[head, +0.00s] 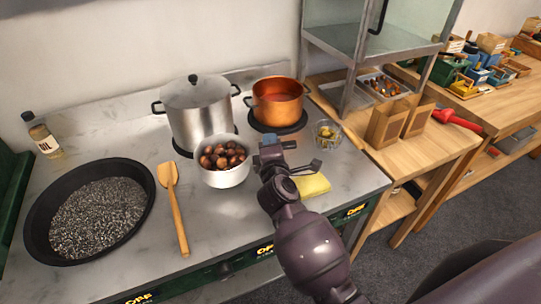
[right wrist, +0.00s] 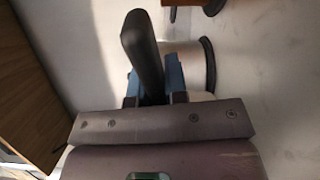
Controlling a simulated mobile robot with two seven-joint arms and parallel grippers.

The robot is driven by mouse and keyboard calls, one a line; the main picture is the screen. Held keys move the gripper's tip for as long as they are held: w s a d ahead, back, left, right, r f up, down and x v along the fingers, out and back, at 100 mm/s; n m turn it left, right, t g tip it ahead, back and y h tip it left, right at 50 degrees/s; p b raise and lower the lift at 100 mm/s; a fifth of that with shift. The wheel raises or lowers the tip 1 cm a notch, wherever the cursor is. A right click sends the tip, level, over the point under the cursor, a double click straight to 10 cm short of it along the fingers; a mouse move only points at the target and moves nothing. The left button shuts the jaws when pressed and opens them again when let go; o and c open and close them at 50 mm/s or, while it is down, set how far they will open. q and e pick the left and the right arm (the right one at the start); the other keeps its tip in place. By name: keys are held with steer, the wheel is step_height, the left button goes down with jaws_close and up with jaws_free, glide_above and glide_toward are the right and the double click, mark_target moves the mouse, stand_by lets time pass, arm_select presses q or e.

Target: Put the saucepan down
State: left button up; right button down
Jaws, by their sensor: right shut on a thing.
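The saucepan (head: 223,177) is a small pale metal pan full of brown chestnuts. It is upright in front of the large steel pot, over the grey worktop (head: 215,228). I cannot tell whether its base touches the worktop. My right gripper (head: 272,152) is just right of the pan, shut on its dark handle; the handle's end (head: 306,168) sticks out to the right. In the right wrist view the black handle (right wrist: 143,50) runs between the blue fingers, with the pan's pale side partly hidden behind them. My left gripper is not in view.
A lidded steel pot (head: 197,112) and a copper pot (head: 278,102) stand at the back. A wooden spatula (head: 174,205), a wide black pan (head: 92,212), a yellow sponge (head: 312,186) and a small glass (head: 326,133) surround the saucepan. Clear worktop lies in front.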

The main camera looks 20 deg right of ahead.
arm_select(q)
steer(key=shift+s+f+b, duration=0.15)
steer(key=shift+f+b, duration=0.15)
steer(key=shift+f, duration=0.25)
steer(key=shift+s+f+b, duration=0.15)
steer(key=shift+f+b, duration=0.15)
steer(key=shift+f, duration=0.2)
arm_select(e)
steer(key=shift+f, duration=1.8)
steer(key=shift+f, duration=0.15)
steer(key=c, duration=1.2)
jaws_free()
steer(key=shift+c, duration=0.2)
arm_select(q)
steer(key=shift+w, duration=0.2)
arm_select(e)
steer(key=shift+o, duration=0.5)
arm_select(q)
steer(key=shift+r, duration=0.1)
